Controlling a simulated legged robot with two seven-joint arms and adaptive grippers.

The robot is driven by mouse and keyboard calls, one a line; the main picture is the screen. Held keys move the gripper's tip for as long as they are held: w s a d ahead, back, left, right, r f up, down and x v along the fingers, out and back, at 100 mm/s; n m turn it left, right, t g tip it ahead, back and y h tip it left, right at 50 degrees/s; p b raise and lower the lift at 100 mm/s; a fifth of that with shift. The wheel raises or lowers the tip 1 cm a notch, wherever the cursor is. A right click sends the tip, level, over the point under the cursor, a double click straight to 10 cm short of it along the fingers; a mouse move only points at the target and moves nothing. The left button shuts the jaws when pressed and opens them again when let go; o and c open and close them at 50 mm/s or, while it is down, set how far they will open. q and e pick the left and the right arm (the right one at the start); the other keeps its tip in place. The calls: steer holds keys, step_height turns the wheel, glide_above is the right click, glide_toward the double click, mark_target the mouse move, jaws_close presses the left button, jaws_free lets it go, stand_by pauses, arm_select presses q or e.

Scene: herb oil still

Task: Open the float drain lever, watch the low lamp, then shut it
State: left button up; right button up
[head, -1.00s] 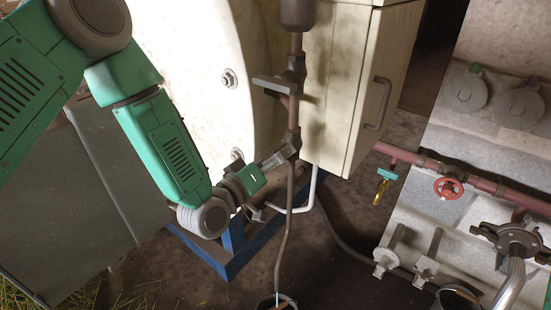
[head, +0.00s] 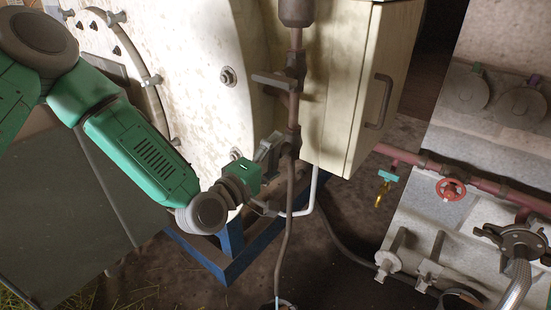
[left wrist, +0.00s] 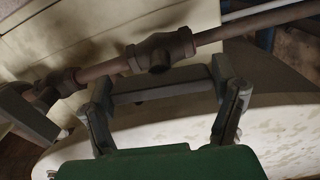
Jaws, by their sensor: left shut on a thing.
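A dark vertical pipe carries two valves. At the lower valve, my left gripper (head: 268,153) is shut on a grey lever bar, which its fingers mostly hide in the head view. In the left wrist view the lever bar (left wrist: 163,83) spans between the two fingers, close to the valve body (left wrist: 162,52). The upper valve has its own bar handle (head: 274,83), sticking out to the left, with no gripper on it. I cannot make out a low lamp in either view. My right gripper is not in view.
A cream cabinet (head: 350,85) stands just right of the pipe, and a large pale drum (head: 195,85) stands to its left. A blue frame (head: 233,255) lies below. A red pipe with a red handwheel (head: 451,189) runs at the right. A dark hose (head: 285,240) hangs beneath the valve.

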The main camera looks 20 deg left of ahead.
arm_select(q)
steer(key=shift+a+f, duration=0.1)
steer(key=shift+f, duration=0.1)
stand_by(0.3)
steer(key=o, duration=1.1)
steer(key=shift+a, duration=0.1)
steer(key=v, duration=1.2)
steer(key=shift+w, duration=0.1)
